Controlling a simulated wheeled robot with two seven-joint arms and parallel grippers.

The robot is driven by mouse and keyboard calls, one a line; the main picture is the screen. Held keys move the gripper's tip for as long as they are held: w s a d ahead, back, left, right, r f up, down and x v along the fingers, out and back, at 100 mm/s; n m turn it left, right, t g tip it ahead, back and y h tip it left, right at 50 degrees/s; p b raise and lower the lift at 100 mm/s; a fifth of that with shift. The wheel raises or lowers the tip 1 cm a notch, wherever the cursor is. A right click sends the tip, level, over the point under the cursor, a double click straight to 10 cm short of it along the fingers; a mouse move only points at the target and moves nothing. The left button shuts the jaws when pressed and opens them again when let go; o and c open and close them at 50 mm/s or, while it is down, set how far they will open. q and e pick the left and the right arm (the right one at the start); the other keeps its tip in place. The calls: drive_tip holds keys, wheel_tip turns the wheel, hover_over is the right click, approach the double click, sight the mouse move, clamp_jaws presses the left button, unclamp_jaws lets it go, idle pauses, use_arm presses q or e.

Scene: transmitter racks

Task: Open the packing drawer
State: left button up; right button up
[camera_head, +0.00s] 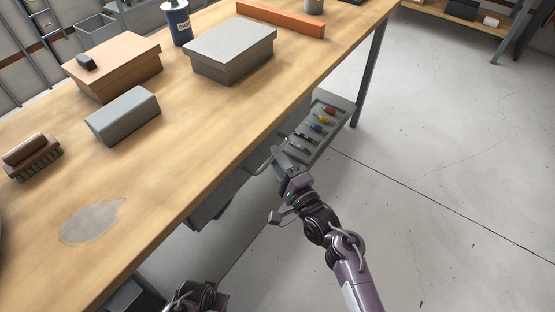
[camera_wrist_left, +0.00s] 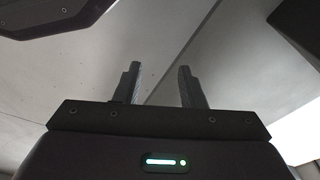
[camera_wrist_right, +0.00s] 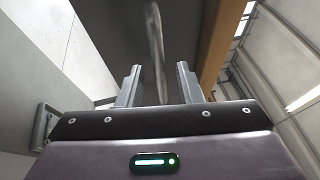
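A grey drawer unit (camera_head: 212,208) hangs under the front edge of the wooden workbench. A thin pale bar handle (camera_head: 264,158) shows at its right part, close to my right gripper (camera_head: 277,152). In the right wrist view the handle (camera_wrist_right: 156,45) runs upright between the two fingers of my right gripper (camera_wrist_right: 159,85). These fingers are apart, with a gap visible on each side of the bar. My left gripper (camera_wrist_left: 157,87) is open and empty; only part of my left arm shows at the bottom of the head view.
A grey tray (camera_head: 346,104) with several coloured-handled tools sits below the bench edge beside the bench leg (camera_head: 371,70). The floor (camera_head: 450,150) to the right is clear.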

clamp_jaws()
